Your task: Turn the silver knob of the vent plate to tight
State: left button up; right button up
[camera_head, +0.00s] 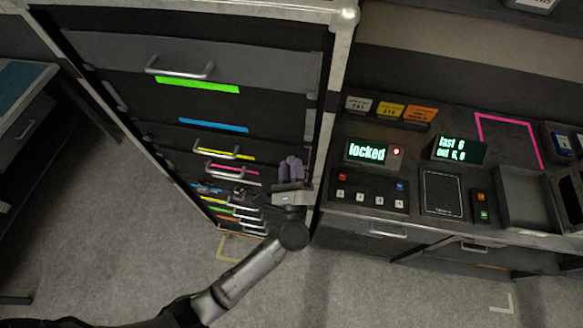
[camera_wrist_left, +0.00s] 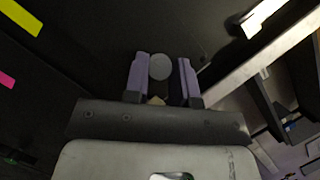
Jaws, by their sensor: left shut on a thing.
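The silver knob (camera_wrist_left: 159,67) shows as a round grey disc between the two purple fingers of my left gripper (camera_wrist_left: 163,80) in the left wrist view. The left gripper (camera_head: 291,170) is shut on it, against the dark front of the tall drawer cabinet near its right edge. In the head view the gripper hides the knob. The vent plate's outline cannot be made out against the dark face, and no tight mark is readable. My right gripper is not in view.
The drawer cabinet (camera_head: 195,60) has handles and coloured strips; several lower handles lie left of my gripper. A pale frame post (camera_head: 333,90) stands close on the right. Beyond it, a console holds a display reading "locked" (camera_head: 367,151) and buttons. Open floor (camera_head: 120,240) lies at left.

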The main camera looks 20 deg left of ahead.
pick_arm(q)
jog(key=shift+a+m+t+h+p, duration=0.2)
jog(key=shift+m+h+p, duration=0.55)
jog(key=shift+m+h, duration=2.15)
jog(key=shift+a+m+t+h+p, duration=0.2)
jog(key=shift+m+h+p, duration=0.65)
jog(key=shift+m, duration=4.05)
jog(key=shift+m+t+h+p, duration=0.3)
jog(key=shift+m+h+p, duration=0.35)
jog(key=shift+m+h, duration=2.3)
jog(key=shift+m+y, duration=1)
jog(key=shift+m, duration=0.05)
jog(key=o, duration=0.9)
jog(key=shift+s, duration=0.15)
